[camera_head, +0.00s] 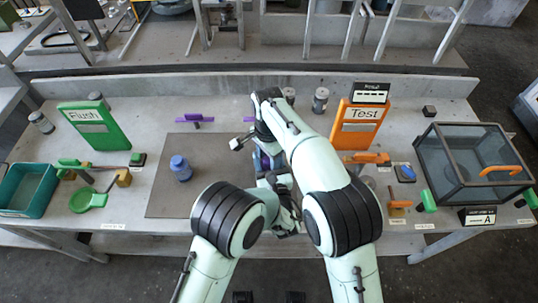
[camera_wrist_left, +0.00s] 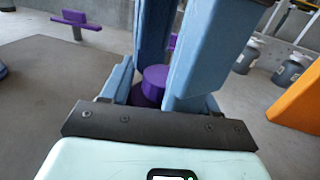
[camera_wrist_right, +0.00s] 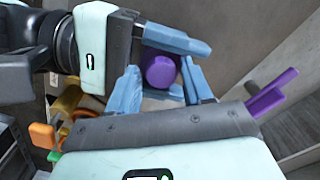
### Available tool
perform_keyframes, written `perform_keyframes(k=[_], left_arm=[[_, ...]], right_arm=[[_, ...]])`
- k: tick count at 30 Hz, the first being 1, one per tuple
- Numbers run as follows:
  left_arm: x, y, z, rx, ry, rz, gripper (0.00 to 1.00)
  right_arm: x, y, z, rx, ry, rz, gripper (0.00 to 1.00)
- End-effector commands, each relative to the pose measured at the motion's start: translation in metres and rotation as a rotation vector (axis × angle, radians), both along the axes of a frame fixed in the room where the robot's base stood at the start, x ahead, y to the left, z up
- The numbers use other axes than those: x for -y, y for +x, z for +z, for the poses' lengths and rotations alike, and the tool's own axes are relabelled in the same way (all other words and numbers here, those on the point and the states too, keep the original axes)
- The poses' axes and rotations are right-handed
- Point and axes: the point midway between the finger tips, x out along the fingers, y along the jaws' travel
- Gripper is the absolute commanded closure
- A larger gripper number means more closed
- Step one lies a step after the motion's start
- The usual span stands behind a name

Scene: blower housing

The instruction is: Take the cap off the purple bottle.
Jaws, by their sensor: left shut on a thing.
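The purple bottle (camera_head: 262,160) stands near the middle of the table and is mostly hidden by my arms in the head view. In the left wrist view its purple top, apparently the cap (camera_wrist_left: 155,76), shows between the blue fingers of my left gripper (camera_wrist_left: 185,35), which is shut on the bottle. In the right wrist view the round purple cap (camera_wrist_right: 160,72) faces the camera. My right gripper (camera_wrist_right: 160,68) has its fingers apart on both sides of the cap, with gaps visible. I cannot tell how deep the cap sits between them.
A blue bottle (camera_head: 180,168) stands on the dark mat (camera_head: 160,206) to the left. The green Flush stand (camera_head: 94,126) is at the left and the orange Test stand (camera_head: 357,125) at the right. A clear-sided box (camera_head: 455,180) is far right, a teal bin (camera_head: 27,188) far left.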

Motion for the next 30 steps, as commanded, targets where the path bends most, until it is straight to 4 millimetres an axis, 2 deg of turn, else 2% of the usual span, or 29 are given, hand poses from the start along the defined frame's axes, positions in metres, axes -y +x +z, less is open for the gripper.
perform_keyframes(k=[6,15,24,25,27,30], left_arm=[[0.0,0.0,0.0,0.001,0.0,0.0,1.0],[-0.001,-0.001,-0.002,-0.006,0.002,0.001,1.0],[-0.001,-0.001,-0.001,-0.003,0.001,0.001,1.0],[-0.001,0.0,-0.001,-0.003,0.001,0.002,0.31],[-0.001,0.0,-0.001,-0.003,0.001,0.001,0.11],[-0.001,0.0,-0.001,-0.002,0.001,0.001,0.11]], right_arm=[[0.001,0.001,0.004,0.003,-0.001,0.0,0.41],[0.001,0.002,0.042,0.008,0.001,0.0,0.41],[0.001,0.001,0.046,0.004,0.0,-0.001,0.41],[0.001,0.001,0.046,0.004,0.0,-0.001,0.41],[0.001,0.001,0.046,0.004,0.0,-0.001,0.41],[0.001,0.001,0.045,0.004,0.0,-0.001,0.41]])
